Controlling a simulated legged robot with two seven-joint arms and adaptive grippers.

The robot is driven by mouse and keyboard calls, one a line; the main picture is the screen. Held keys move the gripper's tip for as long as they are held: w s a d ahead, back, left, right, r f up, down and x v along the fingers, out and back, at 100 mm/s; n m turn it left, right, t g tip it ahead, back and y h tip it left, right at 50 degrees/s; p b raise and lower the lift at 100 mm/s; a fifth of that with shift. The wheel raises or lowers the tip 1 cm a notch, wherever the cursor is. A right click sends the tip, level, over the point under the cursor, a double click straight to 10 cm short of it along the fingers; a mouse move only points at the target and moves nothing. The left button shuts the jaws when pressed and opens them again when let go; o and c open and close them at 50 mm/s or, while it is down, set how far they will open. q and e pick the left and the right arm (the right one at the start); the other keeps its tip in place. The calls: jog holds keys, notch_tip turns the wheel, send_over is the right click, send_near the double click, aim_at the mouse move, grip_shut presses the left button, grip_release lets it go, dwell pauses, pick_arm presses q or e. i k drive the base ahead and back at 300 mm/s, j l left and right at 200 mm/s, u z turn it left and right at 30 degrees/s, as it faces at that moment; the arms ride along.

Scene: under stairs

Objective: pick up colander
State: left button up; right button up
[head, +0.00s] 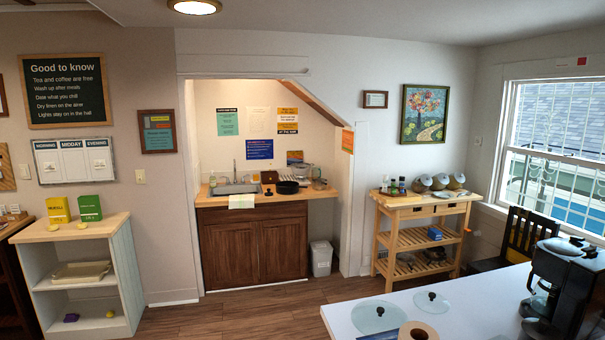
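No colander can be made out for certain from this distance. A small greyish, bowl-like thing (301,171) stands at the back right of the wooden counter (222,200) in the alcove; it may be a colander, but it is too small to tell. A black pan (287,187) sits in front of it and hides part of it. Neither of my grippers is in view.
A sink (236,189) is set in the counter above a brown cabinet (253,244). A white bin (321,258) stands right of it. A white table (450,301) with glass lids and a black coffee machine (562,283) fills the front right. Floor before the cabinet is clear.

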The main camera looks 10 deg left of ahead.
aim_at(301, 170)
jog(key=i+j+u, duration=0.25)
jog(key=i+j, duration=0.2)
jog(key=i+j+u, duration=0.3)
jog(key=i+j, duration=0.25)
jog(key=i+j+u, duration=0.25)
jog(key=i, duration=0.3)
jog(key=i+z, duration=0.1)
jog(key=i, duration=0.45)
jog(key=i+j+z, duration=0.15)
jog(key=i, duration=0.4)
jog(key=i+z, duration=0.1)
jog(key=i, duration=0.4)
jog(key=i+j+z, duration=0.15)
jog(key=i, duration=0.4)
jog(key=i+l+z, duration=0.15)
jog(key=i+z, duration=0.7)
jog(key=i+j+z, duration=0.1)
jog(key=i+z, duration=0.35)
jog(key=i+j+z, duration=0.25)
jog(key=i+z, duration=0.15)
jog(key=i+l, duration=0.1)
jog(key=i, duration=0.4)
jog(key=i+l+z, duration=0.1)
jog(key=i, duration=0.4)
